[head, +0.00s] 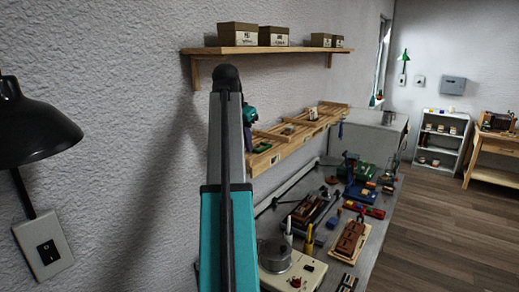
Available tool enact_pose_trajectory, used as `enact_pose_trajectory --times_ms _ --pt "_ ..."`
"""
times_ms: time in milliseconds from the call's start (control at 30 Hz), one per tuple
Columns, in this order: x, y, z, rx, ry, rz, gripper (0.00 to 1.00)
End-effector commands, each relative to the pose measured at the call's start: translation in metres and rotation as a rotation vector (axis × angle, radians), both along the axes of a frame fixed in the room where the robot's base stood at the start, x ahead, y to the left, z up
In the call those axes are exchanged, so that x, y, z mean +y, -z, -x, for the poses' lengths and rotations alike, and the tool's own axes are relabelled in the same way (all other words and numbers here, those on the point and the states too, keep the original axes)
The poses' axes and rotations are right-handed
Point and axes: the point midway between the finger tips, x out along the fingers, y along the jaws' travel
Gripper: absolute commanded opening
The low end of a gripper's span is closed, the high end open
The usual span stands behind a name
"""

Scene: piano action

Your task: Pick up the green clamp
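I cannot make out the green clamp for sure. A small green item (262,147) lies in the near end of the wooden wall rack, just right of my arm. My teal and grey arm stands upright in the middle of the view and hides part of the wall and rack. A teal part shows behind its upper right side. No gripper fingers show.
The workbench (372,254) is crowded with tools, wooden blocks and a pot (275,255) on a cream device. A wall shelf (265,50) with several boxes hangs above. A black lamp (35,125) is at left. Open wooden floor (440,235) lies right of the bench.

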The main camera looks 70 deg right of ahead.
Motion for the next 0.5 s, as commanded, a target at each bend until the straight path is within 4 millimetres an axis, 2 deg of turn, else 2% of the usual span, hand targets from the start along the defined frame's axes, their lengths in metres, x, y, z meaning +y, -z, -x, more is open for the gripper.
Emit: enact_pose_trajectory --times_ms 267,500 --pt "-0.007 0.0 0.001 0.001 0.001 0.0 0.16" --pt "-0.028 0.0 0.004 0.0 0.002 -0.001 0.16"
